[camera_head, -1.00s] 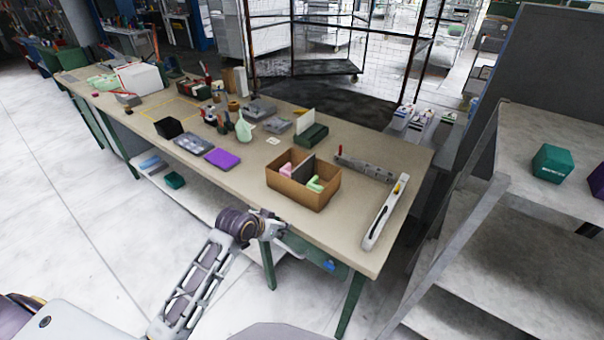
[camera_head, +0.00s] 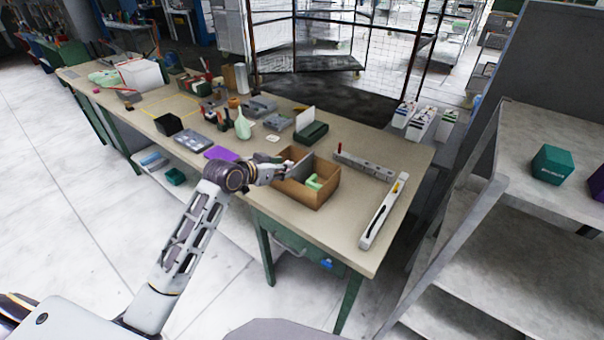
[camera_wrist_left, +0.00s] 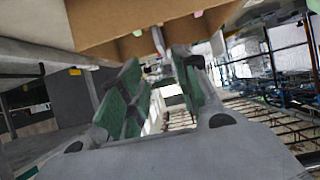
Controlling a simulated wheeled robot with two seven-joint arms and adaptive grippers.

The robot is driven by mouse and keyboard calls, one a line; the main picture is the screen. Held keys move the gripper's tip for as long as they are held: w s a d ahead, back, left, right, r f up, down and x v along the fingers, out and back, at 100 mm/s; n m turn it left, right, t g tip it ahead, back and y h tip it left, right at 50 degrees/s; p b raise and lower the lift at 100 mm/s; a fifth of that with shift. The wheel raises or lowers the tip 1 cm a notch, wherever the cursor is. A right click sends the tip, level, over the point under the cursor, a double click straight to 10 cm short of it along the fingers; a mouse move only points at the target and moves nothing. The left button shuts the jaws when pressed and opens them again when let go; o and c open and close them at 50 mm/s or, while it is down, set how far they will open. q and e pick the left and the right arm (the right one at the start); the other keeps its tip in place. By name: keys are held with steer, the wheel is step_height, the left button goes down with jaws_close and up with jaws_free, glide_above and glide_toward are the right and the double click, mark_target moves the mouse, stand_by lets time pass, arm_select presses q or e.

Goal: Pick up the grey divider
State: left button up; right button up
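The grey divider (camera_head: 301,168) stands in the open cardboard box (camera_head: 318,200) on the workbench. My left gripper (camera_head: 283,164) is at the left side of the box, close to the divider's upper edge. In the left wrist view the two green-padded fingers (camera_wrist_left: 158,75) are apart, and a thin pale strip, apparently the divider's edge (camera_wrist_left: 158,42), shows near the gap between their tips. I cannot tell whether they touch it. The box's brown wall (camera_wrist_left: 110,22) fills the top of that view. My right gripper is not in view.
A light green piece (camera_head: 315,182) lies in the box's right compartment. A dark green block with a white card (camera_head: 309,132) stands behind the box. A grey bar (camera_head: 364,167) and a white long tool (camera_head: 383,212) lie to the right. A purple pad (camera_head: 220,152) is to the left.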

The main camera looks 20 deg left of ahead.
mark_target(302, 163)
arm_select(q)
steer(key=shift+w+r, duration=0.1)
steer(key=shift+r, duration=0.1)
steer(key=shift+p+x, duration=0.35)
steer(key=shift+x, duration=3.95)
steer(key=shift+w, duration=0.1)
steer(key=shift+p+x, duration=0.35)
steer(key=shift+x, duration=2.2)
